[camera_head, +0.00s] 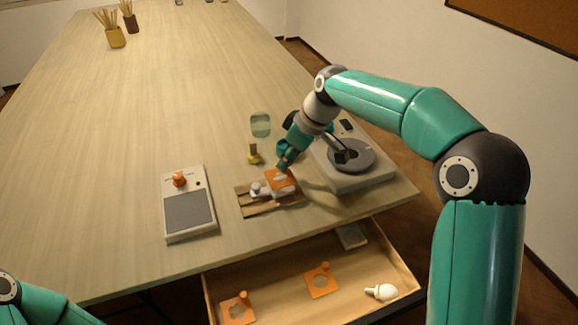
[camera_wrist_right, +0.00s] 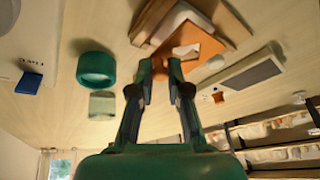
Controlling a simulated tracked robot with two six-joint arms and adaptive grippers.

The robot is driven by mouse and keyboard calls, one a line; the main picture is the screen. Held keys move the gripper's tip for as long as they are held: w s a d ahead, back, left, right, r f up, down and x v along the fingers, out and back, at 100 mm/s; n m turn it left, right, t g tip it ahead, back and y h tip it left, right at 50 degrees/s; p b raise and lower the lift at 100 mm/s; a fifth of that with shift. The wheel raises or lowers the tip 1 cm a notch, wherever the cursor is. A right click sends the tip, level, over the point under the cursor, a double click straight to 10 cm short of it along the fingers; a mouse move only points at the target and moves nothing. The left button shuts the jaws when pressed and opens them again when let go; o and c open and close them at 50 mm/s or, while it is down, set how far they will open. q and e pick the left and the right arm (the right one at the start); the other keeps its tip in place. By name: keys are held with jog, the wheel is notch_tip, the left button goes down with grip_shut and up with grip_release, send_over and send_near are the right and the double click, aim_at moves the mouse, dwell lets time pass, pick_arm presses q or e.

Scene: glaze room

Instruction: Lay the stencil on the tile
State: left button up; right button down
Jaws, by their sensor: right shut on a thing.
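My right gripper (camera_head: 284,165) is shut on an orange stencil (camera_head: 285,180), which sits at its fingertips over the wooden board (camera_head: 253,211). A pale tile (camera_head: 283,194) shows partly under the stencil; I cannot tell whether the two touch. In the right wrist view the gripper (camera_wrist_right: 160,72) points at the orange stencil (camera_wrist_right: 197,46), which covers part of the white tile (camera_wrist_right: 178,17). Two more orange stencils lie in the open drawer, one at the left (camera_head: 237,309) and one near the middle (camera_head: 321,284). My left gripper is out of view.
A grey-topped device with an orange knob (camera_head: 188,212) stands left of the board. A round-plated machine (camera_head: 352,180) stands to the right. The drawer (camera_head: 215,285) also holds a white bulb-shaped thing (camera_head: 382,292).

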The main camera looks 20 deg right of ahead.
notch_tip(320, 180, down, 2)
jog(key=shift+f, duration=0.15)
jog(key=c, duration=1.1)
grip_release()
jog(key=shift+c, duration=0.2)
jog(key=v, duration=1.2)
